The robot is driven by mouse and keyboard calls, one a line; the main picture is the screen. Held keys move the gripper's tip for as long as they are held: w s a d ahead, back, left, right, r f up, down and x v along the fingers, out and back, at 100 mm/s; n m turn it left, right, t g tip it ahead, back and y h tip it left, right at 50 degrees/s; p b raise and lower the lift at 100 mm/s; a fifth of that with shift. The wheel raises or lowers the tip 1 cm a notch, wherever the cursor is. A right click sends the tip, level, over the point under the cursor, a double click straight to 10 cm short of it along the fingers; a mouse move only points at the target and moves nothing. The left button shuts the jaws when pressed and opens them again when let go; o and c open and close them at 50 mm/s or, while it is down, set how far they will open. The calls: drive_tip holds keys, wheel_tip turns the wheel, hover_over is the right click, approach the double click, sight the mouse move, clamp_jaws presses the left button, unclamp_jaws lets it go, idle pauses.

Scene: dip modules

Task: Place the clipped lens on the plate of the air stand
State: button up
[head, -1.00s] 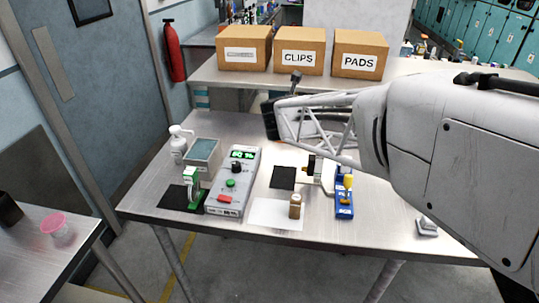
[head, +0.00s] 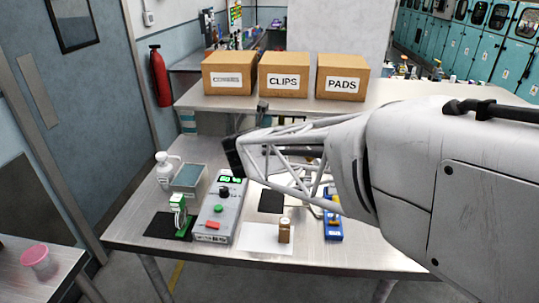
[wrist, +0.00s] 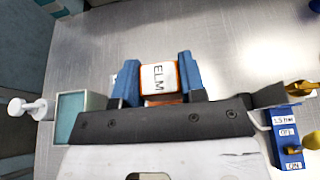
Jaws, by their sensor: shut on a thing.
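My gripper (wrist: 158,80) has blue fingers, closed on the two sides of a small white block with orange edges (wrist: 158,76), marked "ELM". I cannot tell whether a lens sits in it. In the head view the dark end of my arm hangs over the table's middle; the held thing is hidden there. No thing is clearly marked as the air stand. A green and white upright thing (head: 178,208) stands on a black mat (head: 162,228) at the left. A blue unit with a yellow part (head: 332,228) stands at the right, partly behind my arm; it also shows in the wrist view (wrist: 286,135).
A grey box with a lit display and buttons (head: 222,212) stands beside the mat. A brown bottle (head: 284,231) stands on a white sheet (head: 258,238). Cardboard boxes (head: 283,75) stand behind.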

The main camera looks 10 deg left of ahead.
drive_tip(key=shift+f, duration=3)
drive_tip(key=shift+f, duration=1.85)
drive_tip(key=shift+f, duration=0.15)
drive_tip(key=o, duration=1.1)
drive_tip(key=shift+o, duration=0.2)
